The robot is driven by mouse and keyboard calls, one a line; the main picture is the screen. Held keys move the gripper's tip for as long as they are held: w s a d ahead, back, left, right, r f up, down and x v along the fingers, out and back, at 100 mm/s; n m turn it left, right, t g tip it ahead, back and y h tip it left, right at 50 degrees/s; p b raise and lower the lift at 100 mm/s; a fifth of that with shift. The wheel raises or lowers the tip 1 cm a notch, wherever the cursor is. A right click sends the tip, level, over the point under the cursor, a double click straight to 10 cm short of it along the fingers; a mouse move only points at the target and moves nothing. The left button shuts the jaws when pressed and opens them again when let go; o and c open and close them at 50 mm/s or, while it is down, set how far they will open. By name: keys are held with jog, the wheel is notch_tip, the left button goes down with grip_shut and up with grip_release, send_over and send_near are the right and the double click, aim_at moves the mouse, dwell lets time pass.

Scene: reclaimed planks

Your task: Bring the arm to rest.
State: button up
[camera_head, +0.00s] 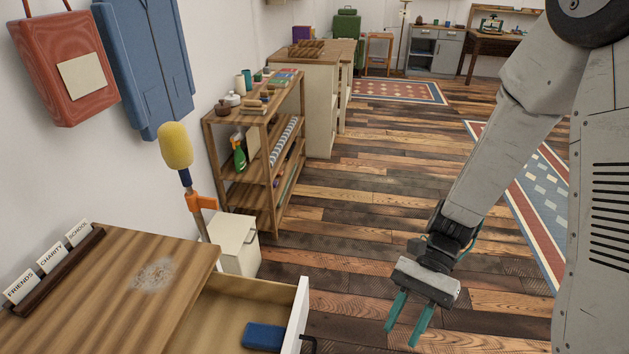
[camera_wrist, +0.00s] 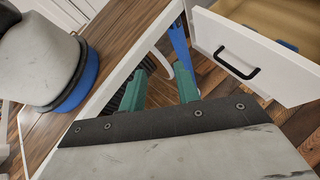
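My arm (camera_head: 505,150) reaches down from the upper right in the head view. My gripper (camera_head: 405,322) hangs over the plank floor, to the right of an open drawer and apart from it. Its two green fingers are spread with a gap between them, and I see nothing held. The wrist view also shows the gripper (camera_wrist: 161,92) open, with its fingers on either side of an empty gap. The drawer front with a black handle (camera_wrist: 238,64) is beyond the fingers, to the upper right.
The open drawer (camera_head: 297,318) holds a blue block (camera_head: 264,336). The wooden desktop (camera_head: 105,300) has a pale dusty patch (camera_head: 154,274) and a card holder (camera_head: 50,273). A yellow-headed duster (camera_head: 176,148), a white bin (camera_head: 236,246) and a shelf (camera_head: 262,190) stand beyond. The middle floor is clear.

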jog(key=s+d+r+n+t+h, duration=0.2)
jog(key=d+r+n+t+h, duration=0.1)
jog(key=r, duration=0.8)
jog(key=s+d+r+n+t+h, duration=0.2)
jog(key=d+r+n+t+h, duration=0.2)
jog(key=r, duration=0.7)
jog(key=d+n+t, duration=0.2)
jog(key=d+t, duration=0.1)
jog(key=t, duration=0.1)
jog(key=shift+d, duration=0.35)
jog(key=shift+s+a, duration=0.1)
